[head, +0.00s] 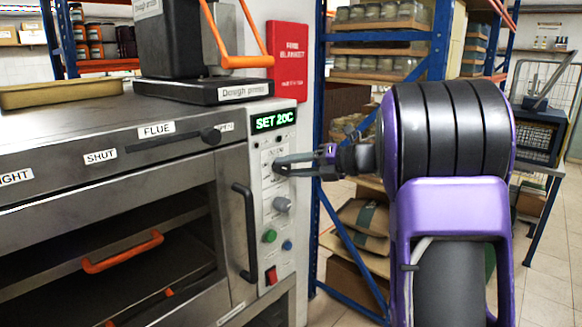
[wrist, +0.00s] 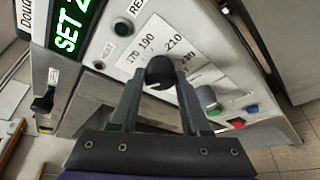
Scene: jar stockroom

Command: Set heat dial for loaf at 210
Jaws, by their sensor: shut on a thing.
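The oven's control panel (head: 285,225) carries a green-lit display (head: 274,120) that appears to read "SET 20C", its last character unclear. In the wrist view, the black heat dial (wrist: 159,71) stands in front of a white scale plate (wrist: 176,48) marked 170, 190, 210 and 230. Where the dial points is hard to read. My gripper (head: 283,166) reaches the panel from the right, below the display, and hides most of the dial in the head view. In the wrist view, my gripper's fingers (wrist: 160,84) are on either side of the dial, shut on it.
Below the dial are a grey knob (head: 281,204), a green button (head: 269,236), a blue button (head: 287,245) and a red switch (head: 271,275). The oven door handle (head: 243,232) stands out left of the panel. A blue-framed shelf (head: 436,45) stands behind my arm.

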